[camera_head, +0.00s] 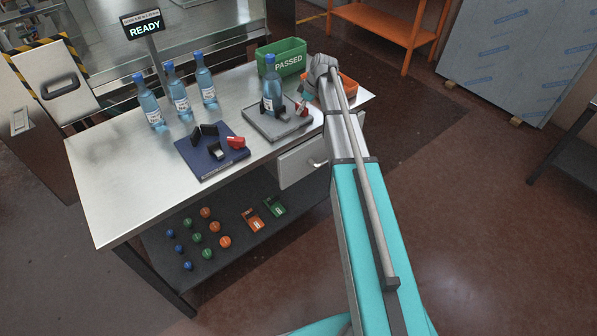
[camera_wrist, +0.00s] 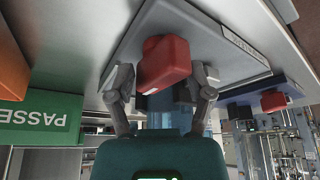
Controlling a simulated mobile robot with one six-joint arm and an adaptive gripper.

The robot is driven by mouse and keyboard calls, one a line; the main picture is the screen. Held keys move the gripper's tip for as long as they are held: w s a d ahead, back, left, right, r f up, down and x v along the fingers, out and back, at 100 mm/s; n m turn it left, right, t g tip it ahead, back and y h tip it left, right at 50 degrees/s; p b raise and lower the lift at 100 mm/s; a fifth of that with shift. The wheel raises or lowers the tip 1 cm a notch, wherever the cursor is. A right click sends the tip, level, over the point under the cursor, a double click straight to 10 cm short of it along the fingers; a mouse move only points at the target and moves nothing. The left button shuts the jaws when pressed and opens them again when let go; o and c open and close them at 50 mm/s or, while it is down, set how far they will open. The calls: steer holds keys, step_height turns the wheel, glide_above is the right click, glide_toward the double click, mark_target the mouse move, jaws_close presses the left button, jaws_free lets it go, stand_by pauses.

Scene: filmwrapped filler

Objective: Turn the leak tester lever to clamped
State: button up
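The leak tester (camera_head: 255,125) appears to be the grey plate on the metal bench, with a blue bottle (camera_head: 272,84) upright on it between dark jaws. Its base also shows in the wrist view (camera_wrist: 222,40), with edge lettering too small to read. The red lever handle (camera_wrist: 165,62) is large in the wrist view, between my gripper's fingers (camera_wrist: 163,82). The fingers are apart, with a visible gap on the left side; contact on the right cannot be told. In the head view my gripper (camera_head: 302,102) is at the tester's right side, partly hidden by my arm.
A dark blue fixture (camera_head: 200,165) with black jaws and a red part stands to the left. Several blue bottles (camera_head: 178,88) stand behind it. A green PASSED bin (camera_head: 290,64) and an orange bin (camera_head: 348,84) are at the back right. A sign (camera_head: 143,27) reads READY.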

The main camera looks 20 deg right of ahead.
steer(key=shift+n+g, duration=0.3)
steer(key=shift+n, duration=0.4)
steer(key=shift+r+p, duration=0.3)
steer(key=shift+p, duration=0.05)
steer(key=p+v, duration=1.2)
steer(key=v, duration=0.1)
steer(key=s+a+f+m+h+b, duration=0.1)
steer(key=s+a+f+m+b, duration=0.2)
steer(key=s, duration=0.6)
steer(key=s+a+f+m+g+h+b, duration=0.1)
steer(key=s+a+f+m+b, duration=0.3)
steer(key=s, duration=0.5)
steer(key=s+a+f+m+h+b, duration=0.1)
steer(key=s+a+f+m+b, duration=0.3)
steer(key=s+a, duration=0.3)
steer(key=shift+s+f+m+g+h, duration=0.4)
steer(key=shift+s+f+m, duration=0.3)
steer(key=shift+s, duration=0.55)
steer(key=shift+w+r, duration=0.1)
